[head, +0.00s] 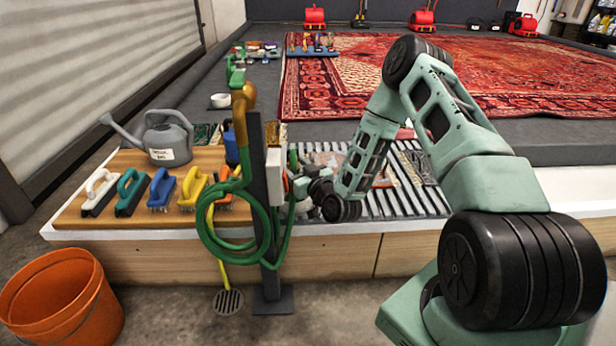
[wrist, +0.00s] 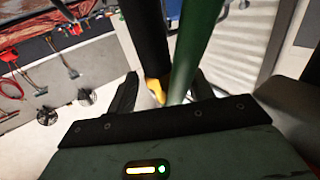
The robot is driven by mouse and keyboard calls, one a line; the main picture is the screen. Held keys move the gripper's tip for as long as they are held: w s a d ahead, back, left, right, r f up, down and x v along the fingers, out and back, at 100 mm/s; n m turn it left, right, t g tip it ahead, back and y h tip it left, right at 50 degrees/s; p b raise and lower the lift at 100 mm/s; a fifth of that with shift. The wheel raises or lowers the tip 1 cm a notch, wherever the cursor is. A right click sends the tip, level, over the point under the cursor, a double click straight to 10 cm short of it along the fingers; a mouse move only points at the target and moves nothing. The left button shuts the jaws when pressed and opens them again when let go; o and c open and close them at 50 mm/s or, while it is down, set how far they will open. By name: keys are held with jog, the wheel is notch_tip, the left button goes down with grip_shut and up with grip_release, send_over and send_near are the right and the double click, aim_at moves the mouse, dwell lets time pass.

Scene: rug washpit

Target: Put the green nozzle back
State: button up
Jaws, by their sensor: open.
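A dark upright post (head: 259,200) stands at the bench's front edge with a coiled green hose (head: 205,230) hung on it. A green nozzle-like piece (head: 236,72) shows above a brass-coloured curved part near the post's top; I cannot tell how they join. My gripper (head: 298,176) is to the right of the post, partly hidden by it and a pale box (head: 274,172). In the wrist view my gripper (wrist: 162,92) is open. A green tube-like part (wrist: 195,55) passes between or just beyond the fingers, with the dark post (wrist: 146,40) beside it. I cannot tell whether they touch.
Several brushes (head: 160,188) and a grey watering can (head: 167,138) sit on the wooden board at left. A slatted grate (head: 405,195) lies right of the post. An orange bucket (head: 62,300) stands on the floor at front left. A red rug (head: 430,75) lies behind.

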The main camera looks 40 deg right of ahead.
jog(key=s+p, duration=0.2)
jog(key=s, duration=0.8)
jog(key=shift+s+a+p, duration=0.2)
jog(key=shift+a+p, duration=0.1)
jog(key=shift+p, duration=0.1)
